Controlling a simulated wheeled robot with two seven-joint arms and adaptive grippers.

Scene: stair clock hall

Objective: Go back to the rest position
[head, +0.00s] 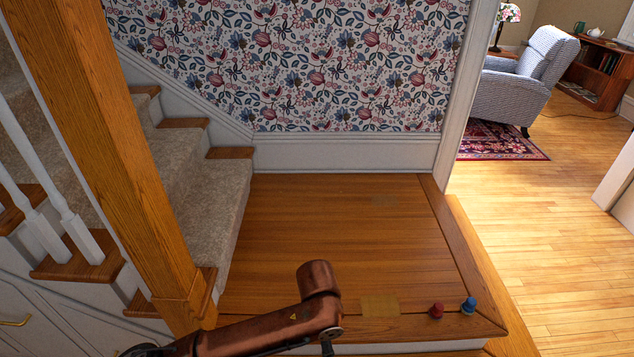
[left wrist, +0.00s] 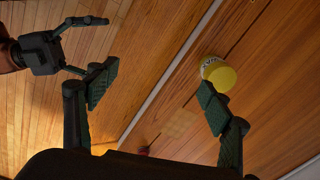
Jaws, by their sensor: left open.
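My left gripper (left wrist: 158,78) is open, with its two dark green-padded fingers spread wide and nothing between them. A round jar or tin with a yellow top and a white, lettered side (left wrist: 218,73) shows just beyond its right fingertip; I cannot tell whether they touch. I do not see that jar in the head view. My right gripper (left wrist: 94,46) is at the upper left of the left wrist view, with its fingers apart and empty. In the head view, my copper-coloured left arm reaches in along the bottom, and its gripper is mostly below the frame.
A red piece (head: 437,311) and a blue piece (head: 469,306) stand near the front edge of the wooden landing (head: 340,230). A pale square patch (head: 380,306) lies left of them. A wooden post (head: 110,140) and carpeted stairs (head: 200,170) are at left. Open floor (head: 550,220) lies right.

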